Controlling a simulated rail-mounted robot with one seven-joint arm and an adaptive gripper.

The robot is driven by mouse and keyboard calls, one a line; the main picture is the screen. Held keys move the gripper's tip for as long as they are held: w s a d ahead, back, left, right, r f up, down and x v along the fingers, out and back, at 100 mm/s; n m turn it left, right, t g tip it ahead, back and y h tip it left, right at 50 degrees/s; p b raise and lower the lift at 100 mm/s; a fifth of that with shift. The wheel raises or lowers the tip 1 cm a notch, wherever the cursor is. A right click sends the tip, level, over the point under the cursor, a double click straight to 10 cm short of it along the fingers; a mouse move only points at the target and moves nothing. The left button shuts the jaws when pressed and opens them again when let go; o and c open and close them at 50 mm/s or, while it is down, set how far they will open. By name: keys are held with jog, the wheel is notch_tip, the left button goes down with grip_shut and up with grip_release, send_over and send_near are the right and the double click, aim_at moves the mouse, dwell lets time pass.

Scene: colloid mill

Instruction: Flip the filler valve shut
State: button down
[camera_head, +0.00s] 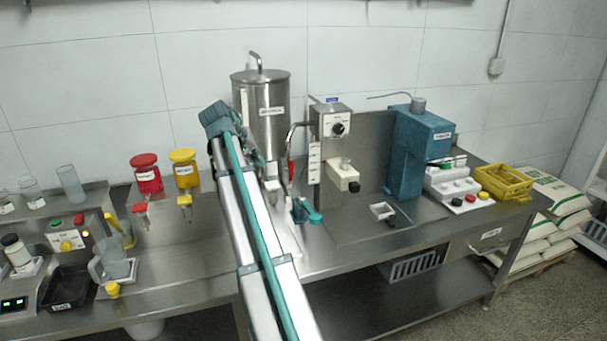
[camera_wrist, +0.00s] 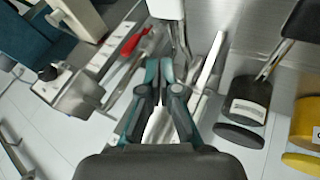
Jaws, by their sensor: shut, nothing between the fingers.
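The filler is a steel hopper (camera_head: 262,105) with a lid handle and a label, standing at the back of the steel counter. A small red lever (camera_head: 291,172) shows low beside it, partly behind my arm; a red handle (camera_wrist: 136,40) also shows in the wrist view, up and left of the fingertips. I take this to be the valve handle, but whether it is open or shut cannot be told. My gripper (camera_wrist: 164,68) is shut and empty, its fingertips near a pale upright part, contact unclear. In the head view my arm hides much of the hopper's base.
A control box with a dial (camera_head: 333,123) and a teal machine (camera_head: 417,150) stand right of the hopper. A yellow crate (camera_head: 503,183) sits far right. The front counter is partly clear.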

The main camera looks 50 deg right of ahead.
aim_at(291, 168)
jog(key=shift+w+d+r+t, duration=0.35)
jog(key=shift+w+r+t, duration=0.2)
jog(key=shift+r, duration=0.25)
jog(key=s+d+f+p, duration=0.1)
jog(key=d+f+p, duration=0.3)
jog(key=d+f, duration=0.3)
jog(key=shift+d+f, duration=0.4)
jog(key=shift+d, duration=0.85)
